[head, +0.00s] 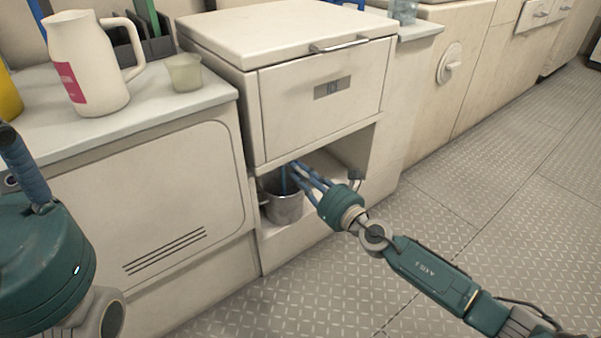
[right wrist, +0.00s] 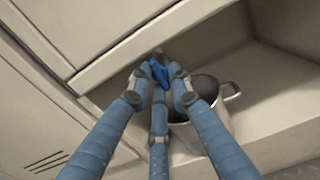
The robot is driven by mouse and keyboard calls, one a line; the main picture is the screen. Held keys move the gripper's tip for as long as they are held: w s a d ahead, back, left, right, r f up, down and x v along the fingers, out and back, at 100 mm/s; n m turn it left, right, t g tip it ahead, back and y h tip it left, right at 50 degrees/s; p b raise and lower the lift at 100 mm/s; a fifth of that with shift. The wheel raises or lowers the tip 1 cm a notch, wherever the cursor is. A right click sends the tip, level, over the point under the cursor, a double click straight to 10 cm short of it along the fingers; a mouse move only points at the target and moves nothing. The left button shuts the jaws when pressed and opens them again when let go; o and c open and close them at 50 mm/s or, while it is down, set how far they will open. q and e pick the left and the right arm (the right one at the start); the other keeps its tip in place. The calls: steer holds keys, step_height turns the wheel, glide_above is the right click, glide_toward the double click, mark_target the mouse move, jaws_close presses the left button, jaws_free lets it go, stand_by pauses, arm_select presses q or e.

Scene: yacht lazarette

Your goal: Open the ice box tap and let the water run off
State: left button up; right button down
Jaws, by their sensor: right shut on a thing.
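The ice box (head: 320,95) is a cream cabinet with a lid, a front marked "ICE" and an open recess below. My right gripper (head: 290,170) reaches into this recess. In the right wrist view its blue fingers (right wrist: 158,80) are shut on the small blue tap handle (right wrist: 160,72), under the front's lower edge. The tap's spout is hidden, and I cannot tell whether water runs. A metal pot (head: 285,205) stands in the recess below the fingers; it also shows in the right wrist view (right wrist: 215,128), its inside dark. My left gripper (head: 22,165) shows only partly at the left edge.
A white jug (head: 88,62) and a small translucent cup (head: 184,73) stand on the left counter (head: 160,108). A glass (head: 404,11) stands on the ledge right of the ice box. The patterned floor (head: 440,205) at right is clear.

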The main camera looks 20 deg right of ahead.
steer(key=shift+s+d+f, duration=0.1)
steer(key=shift+f, duration=0.4)
steer(key=c, duration=1.7)
jaws_free()
steer(key=shift+o, duration=0.2)
steer(key=shift+d+r, duration=0.1)
steer(key=shift+r, duration=0.05)
steer(key=shift+r, duration=0.1)
steer(key=v, duration=0.8)
